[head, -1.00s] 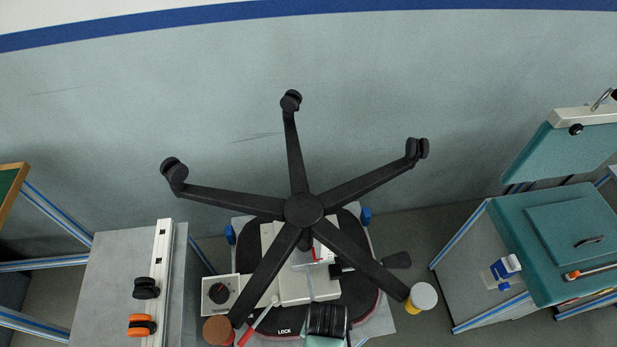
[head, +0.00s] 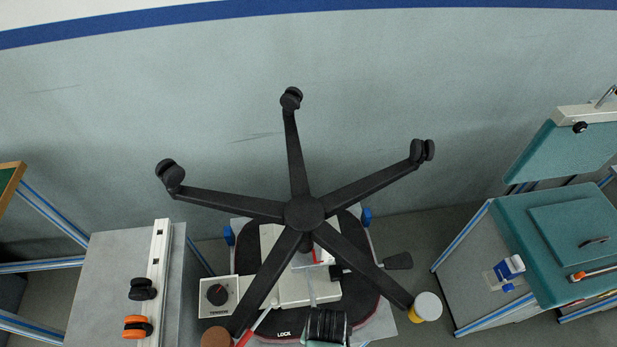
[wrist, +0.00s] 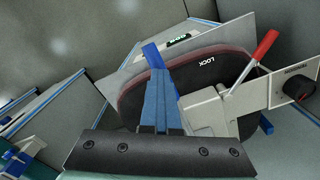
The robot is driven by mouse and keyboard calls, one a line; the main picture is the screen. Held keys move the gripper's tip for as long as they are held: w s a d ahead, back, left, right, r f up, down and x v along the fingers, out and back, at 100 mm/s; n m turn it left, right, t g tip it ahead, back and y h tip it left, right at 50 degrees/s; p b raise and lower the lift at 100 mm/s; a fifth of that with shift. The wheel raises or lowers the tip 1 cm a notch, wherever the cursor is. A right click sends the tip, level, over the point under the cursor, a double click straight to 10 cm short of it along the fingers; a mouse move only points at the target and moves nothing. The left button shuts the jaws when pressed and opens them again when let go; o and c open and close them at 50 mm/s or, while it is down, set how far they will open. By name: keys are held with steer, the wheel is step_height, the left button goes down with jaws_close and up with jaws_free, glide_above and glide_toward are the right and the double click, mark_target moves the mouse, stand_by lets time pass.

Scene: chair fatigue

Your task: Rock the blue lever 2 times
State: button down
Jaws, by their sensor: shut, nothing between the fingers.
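A bright blue upright piece (wrist: 153,55), which looks like the blue lever, shows in the wrist view at the near edge of the chair seat plate (wrist: 128,95). My gripper (wrist: 160,76) has its blue-grey fingers together and empty, and they overlap the lower part of this piece. I cannot tell whether they touch it.
The upturned chair's five-star base (head: 305,211) stands over the mechanism. A red-handled lever (wrist: 264,48) and a tension knob (wrist: 299,88) are beside it. A bench with a blue and white fitting (head: 508,267) stands at right, a grey table (head: 110,275) at left.

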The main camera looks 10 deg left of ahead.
steer(key=shift+w+f+b, duration=0.2)
steer(key=shift+f+b, duration=0.55)
steer(key=shift+f, duration=0.5)
steer(key=shift+a+r+p, duration=0.1)
steer(key=shift+r+p, duration=0.65)
steer(key=shift+r, duration=0.1)
steer(key=shift+s+r+p, duration=0.25)
steer(key=shift+r+p, duration=0.7)
steer(key=shift+p, duration=0.2)
steer(key=shift+r, duration=0.1)
steer(key=shift+w+r+p, duration=0.15)
steer(key=shift+r+p, duration=0.6)
steer(key=shift+r+p, duration=0.35)
steer(key=shift+f, duration=0.1)
